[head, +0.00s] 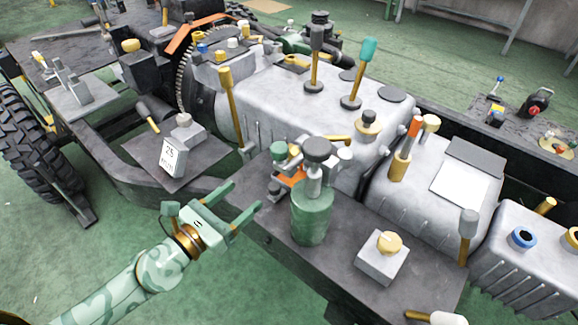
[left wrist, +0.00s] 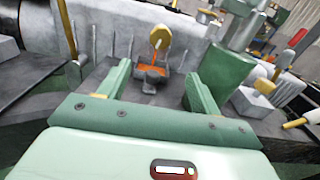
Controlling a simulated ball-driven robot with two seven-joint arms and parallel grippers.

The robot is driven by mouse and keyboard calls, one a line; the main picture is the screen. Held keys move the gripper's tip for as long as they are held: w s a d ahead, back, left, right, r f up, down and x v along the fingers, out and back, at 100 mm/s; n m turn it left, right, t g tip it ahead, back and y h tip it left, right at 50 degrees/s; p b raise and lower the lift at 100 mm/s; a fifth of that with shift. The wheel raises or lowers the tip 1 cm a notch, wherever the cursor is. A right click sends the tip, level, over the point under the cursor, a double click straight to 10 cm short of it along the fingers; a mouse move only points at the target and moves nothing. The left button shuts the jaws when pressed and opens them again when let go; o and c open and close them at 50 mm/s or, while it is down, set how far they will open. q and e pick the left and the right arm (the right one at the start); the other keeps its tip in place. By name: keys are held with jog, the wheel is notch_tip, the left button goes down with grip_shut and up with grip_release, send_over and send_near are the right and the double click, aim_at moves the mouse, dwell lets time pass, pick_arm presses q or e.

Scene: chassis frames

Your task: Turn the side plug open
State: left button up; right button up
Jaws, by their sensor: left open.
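My left gripper (head: 245,197) comes in from the lower left, with its two fingers apart and nothing between them. It hangs beside the dark shelf next to the grey gearbox casing. In the left wrist view its fingers (left wrist: 157,76) point at the casing's side. There, a yellow oval handle (left wrist: 160,38), which may be the side plug, stands beyond and above the fingertips, apart from them. In the head view a yellow handle (head: 337,138) shows behind the green bottle, partly hidden; I cannot tell whether it is the same part. My right gripper is not in view.
A green bottle-like jack (head: 311,212) stands right of the gripper. A grey box with a yellow knob (head: 382,264) stands further right. A block marked 25 (head: 173,158) is to the left. Green floor is free at lower left.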

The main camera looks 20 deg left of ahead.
aim_at(293, 153)
pick_arm(q)
jog(key=b+x, duration=0.1)
jog(key=x, duration=1.5)
jog(key=shift+c, duration=0.3)
